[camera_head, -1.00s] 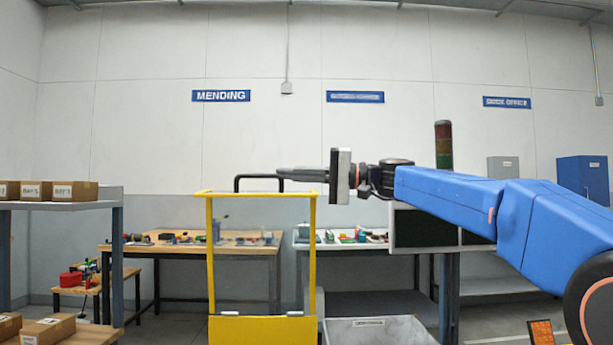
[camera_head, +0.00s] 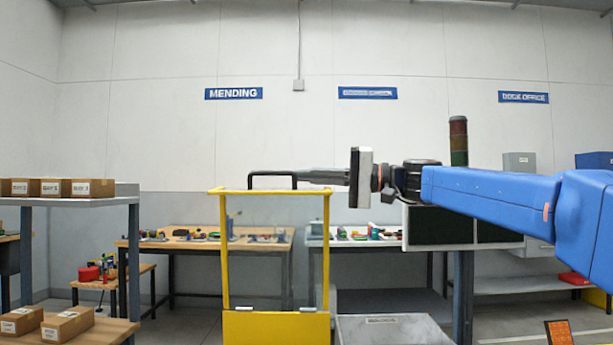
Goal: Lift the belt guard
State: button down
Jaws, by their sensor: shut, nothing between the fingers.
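The belt guard appears to be the yellow frame (camera_head: 224,262) with a solid yellow panel (camera_head: 276,328) across its lower part. It stands upright in front of the benches, and its lower edge is out of view. A black loop handle (camera_head: 272,172) shows at its top bar. My gripper (camera_head: 300,176) points left at the height of the handle, with its dark fingers shut and empty. The fingertips meet the right end of the handle in the picture; I cannot tell whether they touch it.
Wooden mending bench (camera_head: 205,243) and a second bench with small items stand behind the guard. A shelf (camera_head: 60,200) with cartons is on the left. A grey bin (camera_head: 390,328) stands right of the guard. A dark panel (camera_head: 440,228) lies behind my arm.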

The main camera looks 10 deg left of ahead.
aim_at(306, 192)
jog(key=s, duration=0.1)
jog(key=s+f, duration=0.1)
jog(key=s, duration=0.1)
jog(key=s+d, duration=0.1)
jog(key=s, duration=0.1)
jog(key=shift+s+d+f, duration=0.1)
jog(key=shift+f, duration=0.05)
